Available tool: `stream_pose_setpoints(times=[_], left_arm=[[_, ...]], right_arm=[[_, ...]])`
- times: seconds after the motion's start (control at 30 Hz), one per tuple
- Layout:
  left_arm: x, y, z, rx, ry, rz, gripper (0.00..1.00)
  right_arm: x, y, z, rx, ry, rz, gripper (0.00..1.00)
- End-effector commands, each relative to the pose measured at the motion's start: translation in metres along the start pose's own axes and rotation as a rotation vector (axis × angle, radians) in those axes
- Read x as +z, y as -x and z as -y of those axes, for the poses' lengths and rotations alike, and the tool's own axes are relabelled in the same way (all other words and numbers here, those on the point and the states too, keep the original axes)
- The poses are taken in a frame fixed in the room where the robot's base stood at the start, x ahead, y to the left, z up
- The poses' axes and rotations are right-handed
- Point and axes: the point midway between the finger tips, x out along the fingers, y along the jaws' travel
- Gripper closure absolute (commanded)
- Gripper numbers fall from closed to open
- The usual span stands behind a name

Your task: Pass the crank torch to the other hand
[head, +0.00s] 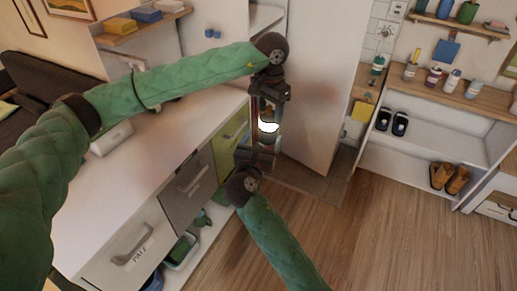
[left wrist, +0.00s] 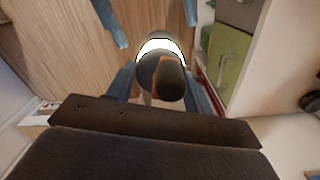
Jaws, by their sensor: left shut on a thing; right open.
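The crank torch (head: 268,127) is a small dark cylinder with a bright white glowing band, held in the air between my two grippers. In the left wrist view the torch (left wrist: 162,72) shows its dark rounded end and white band, with a little orange at its side. My left gripper (head: 268,100) points down and is shut on the torch. Its blue-grey fingers (left wrist: 163,92) lie on either side of it. My right gripper (head: 263,143) comes from below, open, close under the torch. Its fingertips (left wrist: 150,22) show apart beyond the torch; contact cannot be told.
A white counter (head: 150,155) with drawers (head: 188,185) stands to the left, close to both grippers. A white door panel (head: 315,85) is behind. Shelves with shoes (head: 392,121) and bottles (head: 433,76) are at the right. The wooden floor (head: 350,235) is clear.

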Motion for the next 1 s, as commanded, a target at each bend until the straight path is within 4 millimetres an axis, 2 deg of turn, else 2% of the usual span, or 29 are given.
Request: stream_pose_setpoints(times=[0.1,0.33,0.5,0.8,0.87,1.0], left_arm=[[0.0,0.0,0.0,0.0,0.0,0.0,0.88],[0.0,0.0,0.0,0.0,0.0,0.0,0.88],[0.0,0.0,0.0,0.0,0.0,0.0,0.88],[0.0,0.0,0.0,0.0,0.0,0.0,0.88],[0.0,0.0,0.0,0.0,0.0,0.0,0.88],[0.0,0.0,0.0,0.0,0.0,-0.001,0.88]], right_arm=[[0.0,-0.02,0.0,-0.001,0.001,0.001,0.23],[0.0,-0.047,0.0,-0.001,0.0,0.001,0.23],[0.0,-0.056,0.0,0.0,0.0,0.0,0.23],[0.0,-0.058,0.0,0.0,-0.001,0.0,0.23],[0.0,-0.058,0.0,0.0,-0.001,0.0,0.32],[0.0,-0.057,0.0,0.0,-0.001,0.0,0.6]])
